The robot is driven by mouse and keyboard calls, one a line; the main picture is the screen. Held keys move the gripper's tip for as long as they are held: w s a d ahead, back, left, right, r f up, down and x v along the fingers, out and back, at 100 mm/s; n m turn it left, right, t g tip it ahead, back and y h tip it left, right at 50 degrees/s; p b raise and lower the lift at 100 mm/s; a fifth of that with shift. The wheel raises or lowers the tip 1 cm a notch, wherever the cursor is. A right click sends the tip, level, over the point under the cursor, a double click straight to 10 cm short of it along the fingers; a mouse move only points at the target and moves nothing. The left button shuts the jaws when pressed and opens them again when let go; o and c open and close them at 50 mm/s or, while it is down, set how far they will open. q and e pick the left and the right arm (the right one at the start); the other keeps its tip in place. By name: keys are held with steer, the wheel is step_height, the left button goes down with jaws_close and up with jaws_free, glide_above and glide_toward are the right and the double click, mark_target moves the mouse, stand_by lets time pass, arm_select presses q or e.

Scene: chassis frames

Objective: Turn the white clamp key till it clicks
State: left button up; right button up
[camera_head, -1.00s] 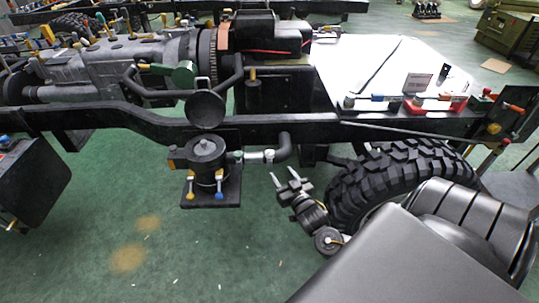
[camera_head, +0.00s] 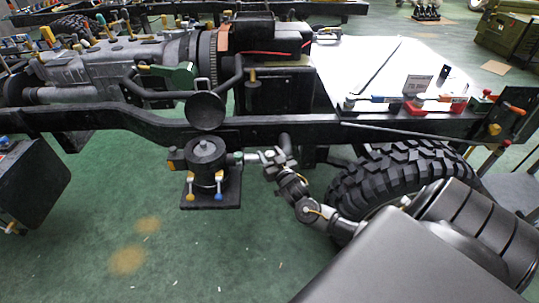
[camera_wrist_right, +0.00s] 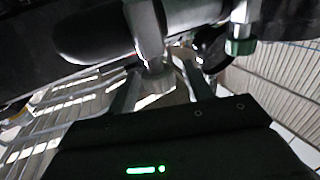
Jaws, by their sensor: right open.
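The white clamp key (camera_head: 266,156) is on the pipe joint beside the black canister (camera_head: 205,155), below the chassis rail. In the right wrist view a pale stem, likely the clamp key (camera_wrist_right: 150,40), hangs down and its lower end shows between my fingers. My right gripper (camera_head: 276,160) is at the clamp, reaching up from below right, and it partly covers the clamp and pipe. The right wrist view shows its two fingers (camera_wrist_right: 160,72) apart, one on each side of the stem. Whether they touch it, I cannot tell. My left gripper is not in view.
The black chassis rail (camera_head: 400,128) runs just above my right gripper. A large tyre (camera_head: 395,172) stands close to the right of my forearm. A green-ringed fitting (camera_wrist_right: 240,42) is right of the stem in the wrist view. The green floor (camera_head: 120,220) at left is clear.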

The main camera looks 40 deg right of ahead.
steer(key=shift+w, duration=0.1)
steer(key=c, duration=1)
steer(key=shift+o, duration=0.2)
steer(key=shift+h, duration=0.3)
